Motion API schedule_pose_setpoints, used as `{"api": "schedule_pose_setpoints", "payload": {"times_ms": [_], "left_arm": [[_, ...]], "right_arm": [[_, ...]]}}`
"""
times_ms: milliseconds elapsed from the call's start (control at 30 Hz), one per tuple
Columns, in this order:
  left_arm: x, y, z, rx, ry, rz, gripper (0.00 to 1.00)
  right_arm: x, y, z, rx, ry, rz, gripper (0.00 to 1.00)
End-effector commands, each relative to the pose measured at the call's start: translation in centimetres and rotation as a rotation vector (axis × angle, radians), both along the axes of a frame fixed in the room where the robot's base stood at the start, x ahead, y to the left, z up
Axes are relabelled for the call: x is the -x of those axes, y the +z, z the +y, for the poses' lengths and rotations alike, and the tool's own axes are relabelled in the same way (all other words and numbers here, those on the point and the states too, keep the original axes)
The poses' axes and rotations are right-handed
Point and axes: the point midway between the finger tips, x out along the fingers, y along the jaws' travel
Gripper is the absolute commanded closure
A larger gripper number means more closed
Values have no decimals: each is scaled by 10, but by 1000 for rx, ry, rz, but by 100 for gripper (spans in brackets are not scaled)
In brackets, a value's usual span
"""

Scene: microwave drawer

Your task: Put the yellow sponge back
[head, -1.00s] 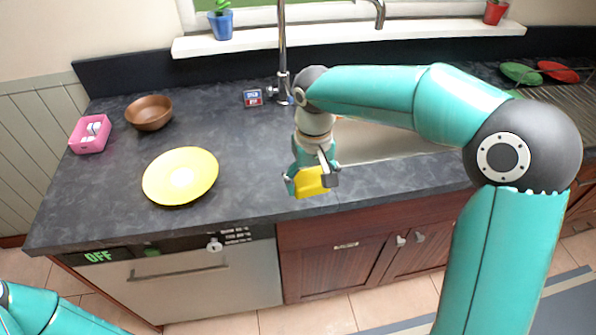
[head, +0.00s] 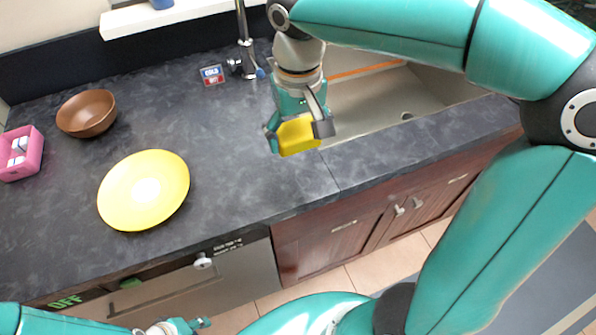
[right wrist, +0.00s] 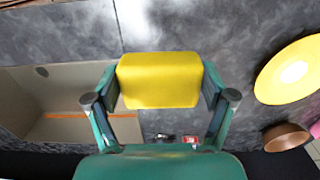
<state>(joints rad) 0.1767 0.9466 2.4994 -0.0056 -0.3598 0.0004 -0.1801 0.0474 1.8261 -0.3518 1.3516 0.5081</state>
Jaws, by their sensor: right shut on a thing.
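The yellow sponge (head: 297,136) is held in my right gripper (head: 296,132), above the counter just left of the sink (head: 420,92). In the right wrist view the sponge (right wrist: 160,80) sits between the two fingers of my right gripper (right wrist: 160,88), one finger on each side. The gripper is shut on it. My left gripper (head: 178,327) shows only partly at the bottom edge of the head view, low in front of the dishwasher; its jaws are unclear.
A yellow plate (head: 120,195), a brown bowl (head: 86,112) and a pink box (head: 28,165) stand on the dark counter (head: 235,175). The faucet (head: 243,40) and a small blue-and-red box (head: 212,75) are behind.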

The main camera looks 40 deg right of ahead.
Motion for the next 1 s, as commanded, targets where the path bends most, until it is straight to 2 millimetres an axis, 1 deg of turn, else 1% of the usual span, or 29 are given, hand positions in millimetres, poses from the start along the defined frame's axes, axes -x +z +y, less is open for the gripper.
{"api": "schedule_pose_setpoints", "payload": {"times_ms": [33,100,200,300,533,700,800,1000], "left_arm": [[0,-2,0,0,0,0,65],[0,-2,0,0,0,0,65],[0,-3,0,0,0,-1,65],[0,-3,0,0,0,-1,65],[0,-4,0,0,0,-1,65],[0,-4,0,0,0,-1,65],[0,-4,0,0,0,-1,65],[0,-4,0,0,0,-1,65]], "right_arm": [[2,-16,0,0,0,7,46],[1,-34,-1,0,-1,8,46],[1,-56,-1,1,0,5,46],[1,-72,0,0,0,4,46],[0,-89,0,1,-1,2,46],[0,-113,0,0,0,3,46],[0,-123,0,0,0,3,46],[0,-125,0,0,0,-1,46]]}}
